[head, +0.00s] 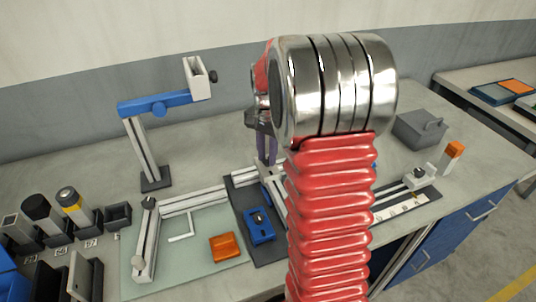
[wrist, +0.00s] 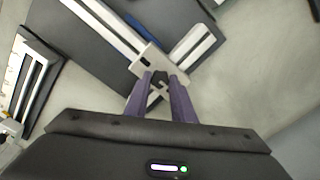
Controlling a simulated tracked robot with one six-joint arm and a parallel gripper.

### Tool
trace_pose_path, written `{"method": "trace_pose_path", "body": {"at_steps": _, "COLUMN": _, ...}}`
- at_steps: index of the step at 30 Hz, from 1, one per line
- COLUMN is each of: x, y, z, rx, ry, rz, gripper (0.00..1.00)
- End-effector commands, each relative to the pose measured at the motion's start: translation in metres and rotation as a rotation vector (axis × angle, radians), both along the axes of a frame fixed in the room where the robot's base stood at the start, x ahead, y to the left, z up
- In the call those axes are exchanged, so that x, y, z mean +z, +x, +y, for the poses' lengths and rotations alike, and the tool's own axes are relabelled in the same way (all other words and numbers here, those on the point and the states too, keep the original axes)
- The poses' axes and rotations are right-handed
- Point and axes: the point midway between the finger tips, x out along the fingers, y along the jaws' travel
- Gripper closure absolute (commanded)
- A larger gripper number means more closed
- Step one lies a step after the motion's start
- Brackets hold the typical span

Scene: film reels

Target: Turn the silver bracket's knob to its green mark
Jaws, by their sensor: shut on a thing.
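The silver bracket (wrist: 147,62) is a small pale block on a rail joint over a dark base plate in the wrist view. Its dark knob (wrist: 160,77) sits between the purple fingertips of my gripper (wrist: 161,82), which is shut on it. In the head view my gripper (head: 266,150) points down at the rail assembly, partly hidden by my own red and chrome arm. The bracket shows only in part there, below the fingers. I cannot make out the green mark in either view.
A blue-armed stand (head: 150,104) rises at the back left. An orange block (head: 225,247) lies on the pale mat, and a blue block (head: 259,226) on the dark plate. A grey box (head: 419,130) stands right. Several dark holders line the left. The back middle is clear.

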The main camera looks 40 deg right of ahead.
Motion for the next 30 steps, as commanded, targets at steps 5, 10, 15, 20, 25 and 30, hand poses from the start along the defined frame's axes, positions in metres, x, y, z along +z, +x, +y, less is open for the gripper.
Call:
{"method": "trace_pose_path", "body": {"at_steps": 5, "x": 0.0002, "y": -0.0001, "z": -0.0003, "rx": -0.039, "ry": 0.0, "rz": 0.0, "gripper": 1.0}}
{"method": "trace_pose_path", "body": {"at_steps": 10, "x": 0.0002, "y": -0.0002, "z": -0.0002, "rx": -0.05, "ry": 0.0, "rz": 0.0, "gripper": 1.0}}
{"method": "trace_pose_path", "body": {"at_steps": 15, "x": 0.0002, "y": -0.0001, "z": -0.0003, "rx": -0.049, "ry": 0.0, "rz": 0.0, "gripper": 1.0}}
{"method": "trace_pose_path", "body": {"at_steps": 20, "x": 0.0002, "y": -0.0002, "z": -0.0002, "rx": -0.048, "ry": 0.0, "rz": 0.0, "gripper": 0.73}}
{"method": "trace_pose_path", "body": {"at_steps": 25, "x": 0.0001, "y": 0.0, "z": 0.0, "rx": -0.047, "ry": 0.0, "rz": 0.0, "gripper": 0.61}}
{"method": "trace_pose_path", "body": {"at_steps": 30, "x": 0.0001, "y": 0.0, "z": 0.0001, "rx": -0.047, "ry": 0.0, "rz": 0.0, "gripper": 0.58}}
